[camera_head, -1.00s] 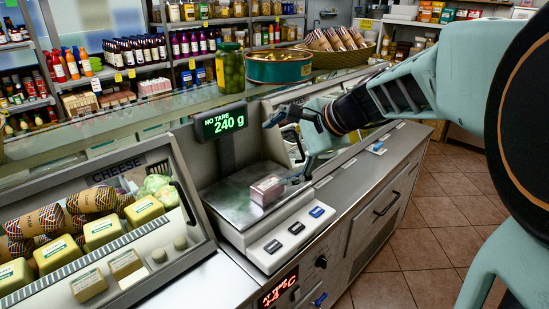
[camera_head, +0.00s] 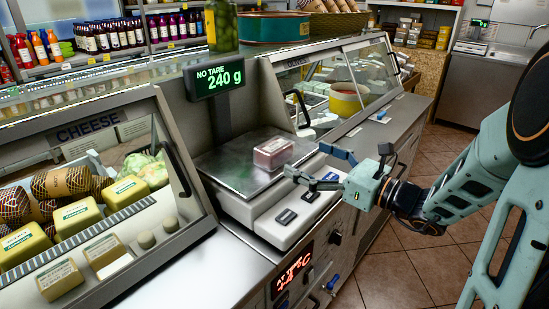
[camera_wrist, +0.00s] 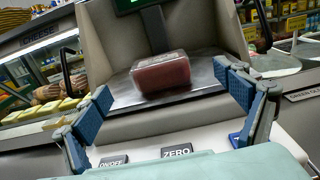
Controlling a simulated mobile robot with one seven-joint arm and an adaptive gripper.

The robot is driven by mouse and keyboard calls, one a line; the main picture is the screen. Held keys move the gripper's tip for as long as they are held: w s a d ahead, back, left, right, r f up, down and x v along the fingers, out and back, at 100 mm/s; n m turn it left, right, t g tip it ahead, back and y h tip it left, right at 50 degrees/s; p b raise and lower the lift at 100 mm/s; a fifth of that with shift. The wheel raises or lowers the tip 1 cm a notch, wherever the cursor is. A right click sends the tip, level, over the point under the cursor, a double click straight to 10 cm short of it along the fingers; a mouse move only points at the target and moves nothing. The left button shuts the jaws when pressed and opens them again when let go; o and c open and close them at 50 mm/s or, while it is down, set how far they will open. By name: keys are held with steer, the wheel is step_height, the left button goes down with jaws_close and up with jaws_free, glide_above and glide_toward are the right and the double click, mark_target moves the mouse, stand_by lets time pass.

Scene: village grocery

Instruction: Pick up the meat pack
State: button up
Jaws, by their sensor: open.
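The meat pack (camera_head: 273,152) is a small reddish block with a clear top. It rests on the steel plate of the scale (camera_head: 222,172), whose display (camera_head: 217,78) reads 240 g. In the wrist view the meat pack (camera_wrist: 161,74) lies ahead of the fingertips, between the two fingers as seen in the picture. My gripper (camera_head: 312,166) is open and empty, over the front of the scale to the right of the pack. In the wrist view my gripper (camera_wrist: 163,85) shows its blue-padded fingers spread wide on either side, apart from the pack.
A glass cheese case (camera_head: 95,190) stands left of the scale, and another glass case (camera_head: 340,85) stands behind it on the right. Buttons (camera_head: 286,216) line the scale's front. A jar (camera_head: 222,27) and a green tin (camera_head: 273,27) stand above. The tiled floor (camera_head: 385,265) is clear.

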mark_target(275, 145)
steer(key=b+x, duration=0.1)
steer(key=x, duration=0.9)
steer(key=shift+s, duration=0.1)
steer(key=c, duration=1.4)
steer(key=shift+r, duration=0.1)
steer(key=shift+c, duration=0.9)
steer(key=shift+r, duration=0.1)
